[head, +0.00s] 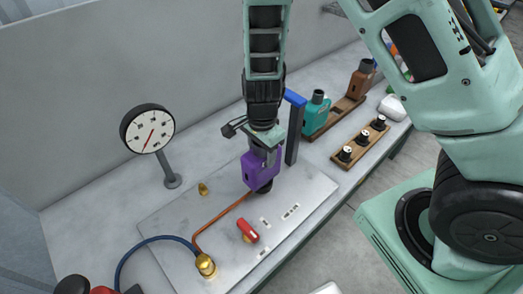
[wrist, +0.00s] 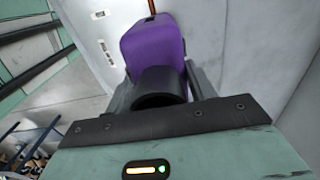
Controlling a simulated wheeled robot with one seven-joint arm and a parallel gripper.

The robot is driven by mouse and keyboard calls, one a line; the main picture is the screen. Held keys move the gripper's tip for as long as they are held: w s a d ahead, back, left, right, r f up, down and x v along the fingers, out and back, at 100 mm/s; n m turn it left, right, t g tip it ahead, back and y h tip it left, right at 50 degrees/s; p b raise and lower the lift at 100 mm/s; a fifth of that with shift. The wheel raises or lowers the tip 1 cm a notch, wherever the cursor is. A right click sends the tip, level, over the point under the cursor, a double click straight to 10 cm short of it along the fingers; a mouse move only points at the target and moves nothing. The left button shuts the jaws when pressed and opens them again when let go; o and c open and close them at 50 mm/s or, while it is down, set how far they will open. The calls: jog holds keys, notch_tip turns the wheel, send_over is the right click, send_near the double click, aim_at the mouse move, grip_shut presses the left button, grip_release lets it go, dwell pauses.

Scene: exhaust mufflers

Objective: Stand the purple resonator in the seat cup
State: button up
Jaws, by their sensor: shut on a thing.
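The purple resonator (head: 259,172) hangs upright below my gripper (head: 264,150) in the head view. In the wrist view its purple body (wrist: 154,45) and black neck (wrist: 160,88) show, with the neck between the two fingers. My gripper (wrist: 160,92) is shut on the resonator. A dark round part, seemingly the seat cup (head: 264,190), shows just under the resonator's lower end on the metal plate. The resonator hides most of it, and I cannot tell whether the resonator is inside it or just above it.
A grey post with a blue top (head: 293,130) stands close right of the resonator. An orange pipe (head: 220,222), red-handled valve (head: 247,231) and gauge (head: 148,129) are nearby. A wooden rack (head: 335,118) holds teal and brown resonators; another wooden holder (head: 362,144) carries small black-and-white parts.

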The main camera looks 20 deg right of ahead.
jog(key=o, duration=1)
notch_tip(320, 180, up, 18)
jog(key=f, duration=0.1)
jog(key=s+a+f+n+b, duration=0.1)
jog(key=s+a+n+b, duration=0.1)
jog(key=s+n, duration=0.4)
jog(key=s+a+f+n+b, duration=0.2)
jog(key=s+n+b, duration=0.1)
jog(key=s+n, duration=0.4)
jog(key=s+a+f+n+b, duration=0.2)
jog(key=s+n+b, duration=0.1)
jog(key=s+n, duration=0.4)
jog(key=shift+a+f+n+y, duration=0.15)
jog(key=shift+n+y, duration=0.15)
jog(key=shift+n, duration=0.8)
